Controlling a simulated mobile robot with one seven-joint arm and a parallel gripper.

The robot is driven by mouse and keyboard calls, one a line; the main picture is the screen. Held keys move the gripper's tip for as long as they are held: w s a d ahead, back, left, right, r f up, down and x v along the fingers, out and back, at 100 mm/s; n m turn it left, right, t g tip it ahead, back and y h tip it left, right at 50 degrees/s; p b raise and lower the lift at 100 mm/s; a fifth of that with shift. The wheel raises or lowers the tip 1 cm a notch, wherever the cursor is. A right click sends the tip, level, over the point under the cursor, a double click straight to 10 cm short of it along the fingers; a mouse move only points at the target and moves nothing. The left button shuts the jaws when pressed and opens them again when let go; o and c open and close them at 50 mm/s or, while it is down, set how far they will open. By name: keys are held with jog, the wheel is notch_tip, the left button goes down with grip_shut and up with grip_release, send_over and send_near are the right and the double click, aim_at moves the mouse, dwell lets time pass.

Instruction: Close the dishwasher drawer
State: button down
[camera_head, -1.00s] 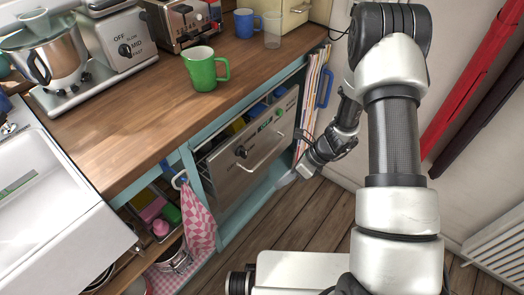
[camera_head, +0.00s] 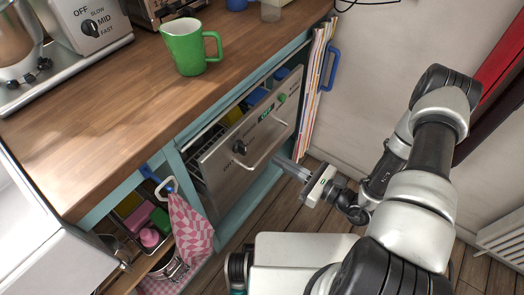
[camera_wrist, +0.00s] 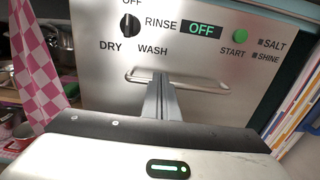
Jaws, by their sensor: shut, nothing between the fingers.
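The dishwasher drawer (camera_head: 225,178) has a steel front with a knob, a display and a green button. It stands partly pulled out below the wooden counter, with its open top and some blue and yellow things inside showing. Its bar handle (camera_head: 263,152) runs across the front. My gripper (camera_head: 279,161) is shut and empty, its fingers pointing at the drawer front close to the handle. In the wrist view, the closed fingers (camera_wrist: 161,90) overlap the middle of the handle (camera_wrist: 205,85); I cannot tell whether they touch it.
A pink checked towel (camera_head: 190,228) hangs left of the drawer. Upright folders or boards (camera_head: 314,90) stand at its right. A green mug (camera_head: 184,50) sits on the counter (camera_head: 110,110) above. Wooden floor (camera_head: 285,212) is clear before the drawer.

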aim_at(253, 145)
jog(key=b+x, duration=0.1)
jog(key=x, duration=0.6)
jog(key=shift+w+a, duration=0.1)
jog(key=shift+a, duration=0.1)
jog(key=x, duration=1.3)
jog(key=shift+w+a+b, duration=0.1)
jog(key=shift+a+b, duration=0.1)
jog(key=shift+b, duration=0.15)
jog(key=shift+d, duration=0.1)
